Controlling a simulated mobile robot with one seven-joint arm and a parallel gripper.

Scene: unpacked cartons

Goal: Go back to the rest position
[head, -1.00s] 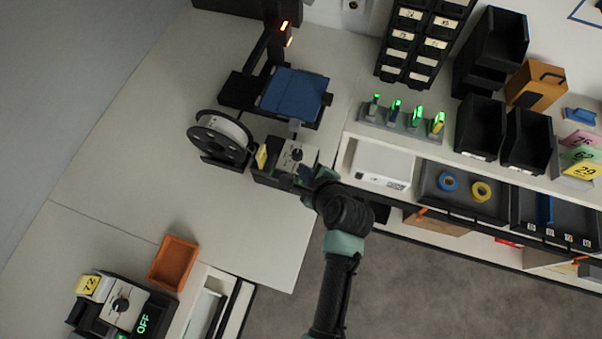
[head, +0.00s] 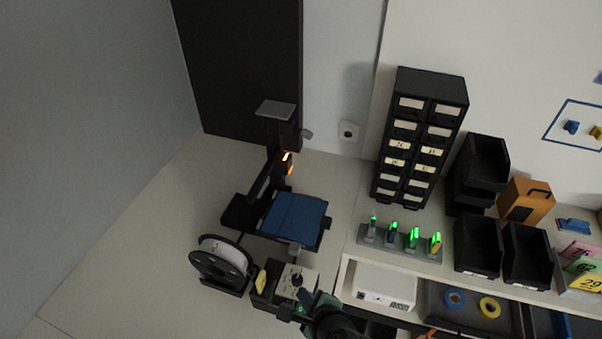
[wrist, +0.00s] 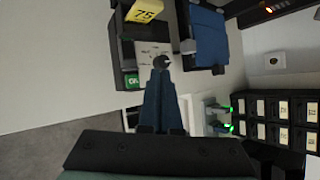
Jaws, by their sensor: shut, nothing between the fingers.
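My gripper (wrist: 162,70) shows in the wrist view with its two blue-grey fingers together and nothing between them. Its fingertips appear just in front of the round black knob of a small control box (wrist: 150,50); I cannot tell whether they touch it. In the head view my gripper (head: 306,296) is at the bottom centre beside the same control box (head: 297,280), partly hidden by my arm. The box carries a yellow tag, which reads 75 in the wrist view (wrist: 145,10), and a lit green display (wrist: 132,80).
Behind the box stands a machine with a blue plate (head: 294,217). A filament spool (head: 222,265) stands to its left. To the right are a rack with green lights (head: 400,243), a drawer cabinet (head: 418,135) and black bins (head: 480,243). The bench at left is clear.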

